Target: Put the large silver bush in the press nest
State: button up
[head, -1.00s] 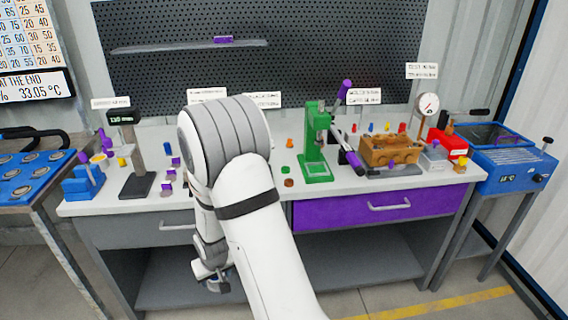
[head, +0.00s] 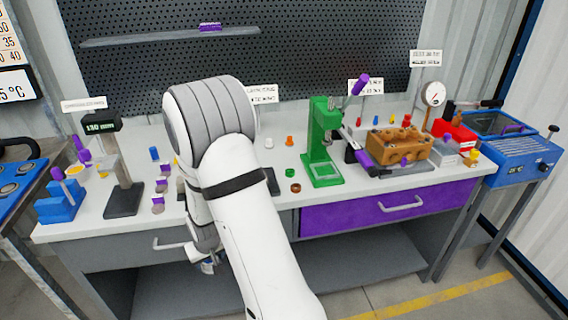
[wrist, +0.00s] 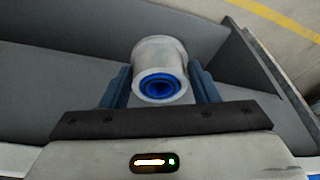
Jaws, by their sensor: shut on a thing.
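The large silver bush (wrist: 160,55) is a thick silver cylinder with a blue ring inside its near end, seen in the wrist view. My gripper (wrist: 160,88) is shut on it, with one blue finger on each side. In the head view my gripper (head: 208,264) is low in front of the bench, below its top, and my arm hides most of it. The green press (head: 322,140) stands on the bench right of my arm.
A blue fixture (head: 60,200) and a gauge stand (head: 124,196) are on the bench left. A brown block (head: 398,146) and dial gauge (head: 433,94) stand right of the press. Small rings (head: 295,188) lie in front of it. A blue tank (head: 520,158) is far right.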

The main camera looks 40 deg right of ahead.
aim_at(324, 172)
jog(key=z, duration=0.7)
